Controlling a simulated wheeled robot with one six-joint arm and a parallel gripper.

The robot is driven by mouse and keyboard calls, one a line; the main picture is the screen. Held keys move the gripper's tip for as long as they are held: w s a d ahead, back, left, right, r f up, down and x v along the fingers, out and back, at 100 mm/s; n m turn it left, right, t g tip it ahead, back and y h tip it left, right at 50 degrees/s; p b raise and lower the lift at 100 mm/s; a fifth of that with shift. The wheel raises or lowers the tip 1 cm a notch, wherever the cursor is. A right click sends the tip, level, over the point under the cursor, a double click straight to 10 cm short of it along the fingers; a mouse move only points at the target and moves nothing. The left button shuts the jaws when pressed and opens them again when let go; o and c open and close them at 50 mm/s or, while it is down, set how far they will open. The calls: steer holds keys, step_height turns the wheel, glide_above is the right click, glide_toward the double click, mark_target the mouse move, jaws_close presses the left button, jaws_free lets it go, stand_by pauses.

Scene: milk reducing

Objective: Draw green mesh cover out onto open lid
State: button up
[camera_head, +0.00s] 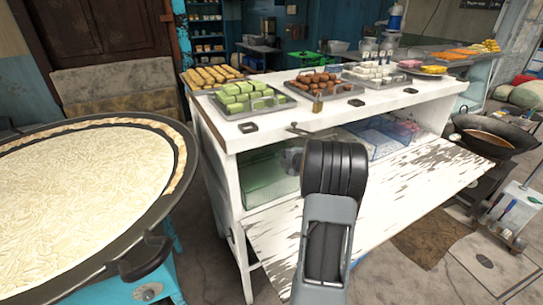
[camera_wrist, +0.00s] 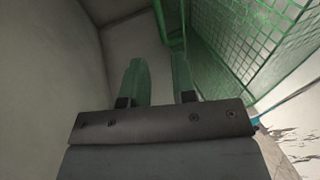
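The green mesh cover (camera_head: 262,182) is inside the left part of the white counter's front compartment. Its mesh side (camera_wrist: 245,45) fills the upper right of the wrist view, with a green bar near the top middle. The open lid (camera_head: 385,200) is folded down at the counter's front, a white panel with peeling paint. My gripper (camera_wrist: 158,62) is inside the compartment, left of the mesh side in the wrist view. Its two greenish fingers are apart, with no object clearly held between them. In the head view my arm hides part of the opening and lid.
A blue mesh cover (camera_head: 378,140) is in the compartment's right part. Trays of sweets (camera_head: 325,84) stand on the white counter (camera_head: 350,113). A large round pan (camera_head: 85,200) is close on the left. A dark wok (camera_head: 492,135) stands at right. A pale wall borders the gripper's left.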

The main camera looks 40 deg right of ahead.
mark_target(266, 161)
steer(key=x, duration=1.1)
steer(key=shift+w+p, duration=0.2)
steer(key=shift+p, duration=0.1)
steer(key=shift+c, duration=0.3)
jaws_close()
